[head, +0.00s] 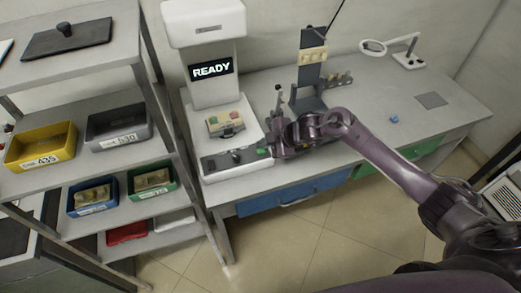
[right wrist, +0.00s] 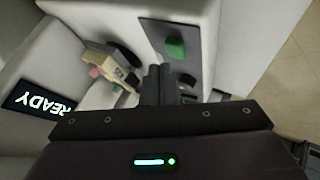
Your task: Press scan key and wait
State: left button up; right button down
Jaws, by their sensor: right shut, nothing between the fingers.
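The white scanner (head: 203,25) stands at the left end of the bench. Its display (head: 210,69) reads READY, and it also shows in the right wrist view (right wrist: 40,102). A beige block (head: 226,122) sits on the scanner bed. The dark key panel (head: 228,160) is on the scanner's front. A green key (right wrist: 175,48) shows on it in the right wrist view. My right gripper (head: 271,144) is shut and empty by the panel's right end. Its fingertips (right wrist: 158,72) appear beside the green key; contact cannot be told. My left gripper is out of view.
A grey shelf rack on the left holds a yellow bin (head: 41,147), a grey bin (head: 118,126), a blue bin (head: 92,197) and a green bin (head: 151,181). A dark upright fixture (head: 308,75) stands behind my right gripper. The bench's right part is mostly clear, with a magnifier lamp (head: 374,47).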

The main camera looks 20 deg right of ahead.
aim_at(264, 152)
jog(key=shift+f, duration=0.1)
jog(key=shift+f, duration=0.35)
jog(key=shift+f+b, duration=0.5)
jog(key=shift+b, duration=0.1)
dwell(0.6)
jog(key=shift+r, duration=0.1)
jog(key=shift+r+p, duration=0.8)
notch_tip(264, 152, up, 5)
jog(key=p, duration=0.4)
jog(key=shift+r+p, duration=0.1)
jog(key=shift+p, duration=0.2)
